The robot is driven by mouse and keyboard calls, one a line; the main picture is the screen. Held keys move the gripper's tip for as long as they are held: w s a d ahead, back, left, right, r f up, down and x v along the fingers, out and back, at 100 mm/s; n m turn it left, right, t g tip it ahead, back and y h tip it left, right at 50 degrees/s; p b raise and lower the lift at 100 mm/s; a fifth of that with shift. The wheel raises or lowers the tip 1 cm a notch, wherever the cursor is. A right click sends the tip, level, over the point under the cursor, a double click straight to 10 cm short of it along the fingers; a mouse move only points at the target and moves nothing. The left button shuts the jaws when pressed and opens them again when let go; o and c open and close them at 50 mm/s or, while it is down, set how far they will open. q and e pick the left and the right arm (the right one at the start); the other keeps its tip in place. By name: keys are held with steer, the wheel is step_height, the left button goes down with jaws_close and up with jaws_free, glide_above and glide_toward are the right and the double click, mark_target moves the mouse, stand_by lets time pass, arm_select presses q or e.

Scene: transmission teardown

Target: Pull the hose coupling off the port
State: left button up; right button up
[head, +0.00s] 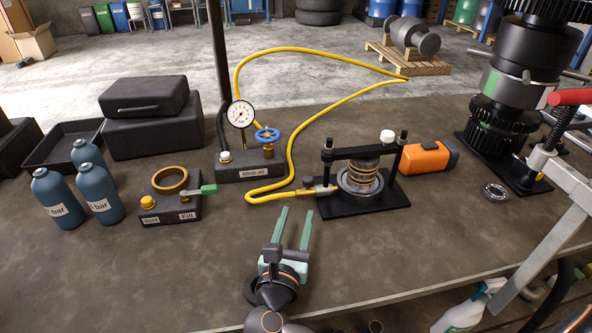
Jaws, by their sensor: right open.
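The yellow hose (270,195) loops over the bench from the shop air stand (243,172) and ends at the hose coupling (309,184). The coupling sits at the left side of a black fixture (375,203), at its brass port (327,189). The fixture holds a coil-spring drum (362,174) under a crossbar. My right gripper (295,213) is open and empty, in front of the coupling and nearer the bench's front edge. Its green fingers point away toward the hose, apart from the coupling. My left gripper is not in view.
A fill block with a green lever (208,189) and several blue bottles (58,198) stand left. An orange box (428,158) sits right of the fixture. A bearing ring (494,192) and black gear stack (497,125) are further right. The bench front is clear.

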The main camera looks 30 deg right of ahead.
mark_target(307, 184)
steer(key=shift+w+d+r, duration=0.1)
steer(key=shift+w+d, duration=0.25)
steer(key=p+x, duration=0.2)
steer(key=x, duration=0.8)
steer(key=shift+d+p, duration=0.1)
steer(key=shift+p, duration=0.2)
steer(key=shift+w+d, duration=0.3)
steer(key=shift+w, duration=0.05)
jaws_close()
stand_by(0.4)
